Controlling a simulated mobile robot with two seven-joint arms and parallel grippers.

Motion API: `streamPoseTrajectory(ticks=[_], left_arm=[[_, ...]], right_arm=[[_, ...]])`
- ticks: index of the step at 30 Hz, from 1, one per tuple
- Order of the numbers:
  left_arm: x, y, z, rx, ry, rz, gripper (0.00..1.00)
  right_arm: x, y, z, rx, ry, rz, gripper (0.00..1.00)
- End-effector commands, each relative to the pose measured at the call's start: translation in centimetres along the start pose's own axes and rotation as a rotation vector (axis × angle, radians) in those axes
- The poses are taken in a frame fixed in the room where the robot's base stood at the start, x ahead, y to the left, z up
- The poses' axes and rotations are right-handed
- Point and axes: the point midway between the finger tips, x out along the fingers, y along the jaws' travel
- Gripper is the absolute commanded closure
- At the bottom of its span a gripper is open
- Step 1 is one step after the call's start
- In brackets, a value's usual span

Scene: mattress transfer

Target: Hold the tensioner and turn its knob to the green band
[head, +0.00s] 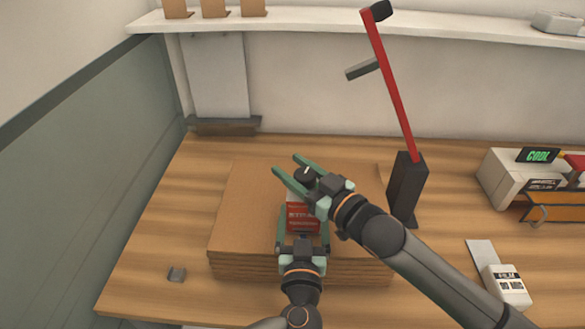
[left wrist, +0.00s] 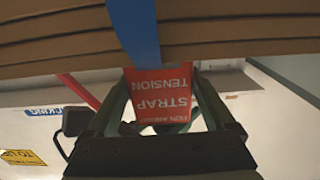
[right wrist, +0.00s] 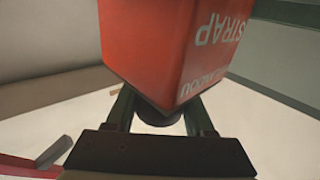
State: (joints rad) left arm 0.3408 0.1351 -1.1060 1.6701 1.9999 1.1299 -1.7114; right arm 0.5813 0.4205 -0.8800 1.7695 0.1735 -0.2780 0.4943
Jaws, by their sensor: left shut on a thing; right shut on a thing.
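The tensioner (head: 302,216) is a red box with white lettering on the cardboard stack. It also shows in the left wrist view (left wrist: 160,92), lettered "STRAP TENSION", and in the right wrist view (right wrist: 165,45). My left gripper (head: 302,228) is shut on its sides from the front. The dark knob (head: 304,174) has a pale mark and sits at the tensioner's far end. It shows in the right wrist view (right wrist: 157,116), between the fingers. My right gripper (head: 288,170) is shut on the knob. No green band is visible; the gripper covers part of the knob area.
The layered cardboard stack (head: 240,220) lies on the wooden table (head: 160,235). A blue strap (left wrist: 135,30) shows in the left wrist view. A black stand (head: 405,185) with a red arm rises right of the stack.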

Motion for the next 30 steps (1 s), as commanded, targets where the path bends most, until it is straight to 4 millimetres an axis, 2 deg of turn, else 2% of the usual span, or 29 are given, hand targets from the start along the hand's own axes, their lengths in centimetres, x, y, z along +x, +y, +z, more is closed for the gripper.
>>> streamPoseTrajectory(ticks=[10, 11, 18, 26, 30], left_arm=[[-0.12, 0.37, -0.29, 0.006, 0.008, 0.011, 1.0], [-0.12, 0.37, -0.28, 0.006, 0.008, 0.011, 1.0], [-0.04, 0.2, -0.31, 0.003, 0.008, 0.005, 1.0], [0.02, 0.09, -0.33, 0.002, 0.008, 0.002, 1.0], [0.03, 0.07, -0.34, 0.001, 0.008, 0.002, 1.0]], right_arm=[[0.04, -0.06, -0.12, 0.0, 0.001, 0.001, 1.0], [0.04, -0.05, -0.12, 0.001, 0.001, 0.001, 0.44], [0.02, -0.01, -0.07, 0.001, 0.0, 0.001, 0.17], [-0.04, 0.04, -0.02, 0.001, -0.001, 0.002, 0.16], [-0.91, 0.11, 0.08, 0.001, -0.002, 0.003, 0.16]])
